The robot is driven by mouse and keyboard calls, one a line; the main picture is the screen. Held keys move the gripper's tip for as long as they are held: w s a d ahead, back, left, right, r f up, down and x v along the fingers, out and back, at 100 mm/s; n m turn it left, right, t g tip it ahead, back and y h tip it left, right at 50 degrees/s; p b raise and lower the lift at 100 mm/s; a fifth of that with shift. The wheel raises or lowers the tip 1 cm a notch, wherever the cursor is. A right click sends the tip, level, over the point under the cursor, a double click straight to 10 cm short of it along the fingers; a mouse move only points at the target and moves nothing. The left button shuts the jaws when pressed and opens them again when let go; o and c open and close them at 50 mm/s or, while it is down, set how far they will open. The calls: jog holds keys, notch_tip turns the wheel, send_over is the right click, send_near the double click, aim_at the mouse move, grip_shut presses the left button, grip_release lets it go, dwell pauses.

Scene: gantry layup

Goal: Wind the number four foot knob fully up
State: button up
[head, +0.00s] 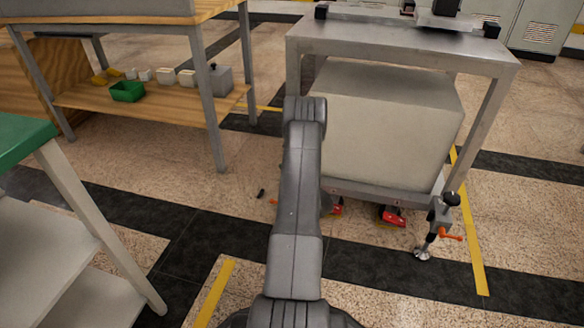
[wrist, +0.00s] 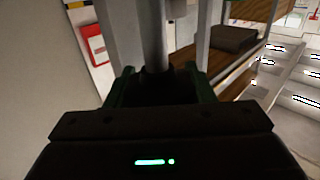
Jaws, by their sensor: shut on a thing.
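My gripper (wrist: 163,88) shows in the wrist view with a dark green finger on each side. It is shut on a dark knob (wrist: 156,76) at the lower end of a grey upright shaft (wrist: 154,35). The knob is in deep shadow, and I cannot read a number on it. In the head view my own arm hides the gripper and this knob. Another foot of the metal stand (head: 400,48) shows at its right corner, with a black knob (head: 452,199), an orange handle (head: 451,237) and a round pad (head: 422,254) at the floor.
A big pale box (head: 385,125) fills the stand's underside. Red pedals (head: 392,216) show beneath it. A wooden bench (head: 160,100) with a green bin (head: 127,91) stands at left, and a green-topped table (head: 22,140) is nearer. A small black piece (head: 261,193) lies on the floor.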

jog(key=shift+s+a+f+n+g+y, duration=0.1)
jog(key=shift+n+g+y, duration=0.9)
jog(key=shift+y, duration=0.5)
jog(key=o, duration=1)
jog(key=p+v, duration=0.4)
jog(key=v, duration=0.9)
jog(key=shift+s+d, duration=0.25)
jog(key=shift+d, duration=0.05)
